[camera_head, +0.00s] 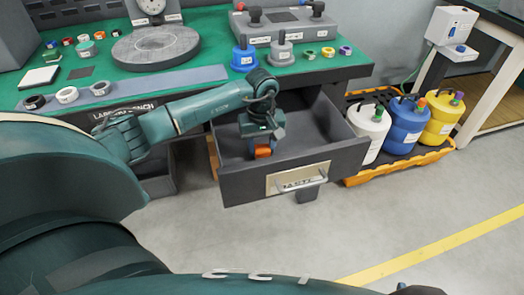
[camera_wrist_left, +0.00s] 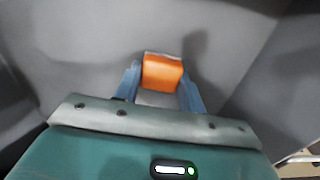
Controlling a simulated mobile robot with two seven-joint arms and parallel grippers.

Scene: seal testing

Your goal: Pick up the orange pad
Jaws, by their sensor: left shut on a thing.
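The orange pad (camera_head: 263,152) is a small block at the tip of my left gripper (camera_head: 262,146), inside the open grey drawer (camera_head: 320,157) under the bench. In the left wrist view the orange pad (camera_wrist_left: 162,72) sits between the two blue fingers of my left gripper (camera_wrist_left: 161,88), which are shut on it. The drawer's grey floor shows around it. I cannot tell whether the pad still touches the drawer floor. My right gripper is not in view.
The green bench top (camera_head: 210,70) above holds a round grey plate, rings and weights. White, blue and yellow jugs (camera_head: 405,125) stand on a tray to the right. The floor in front is clear.

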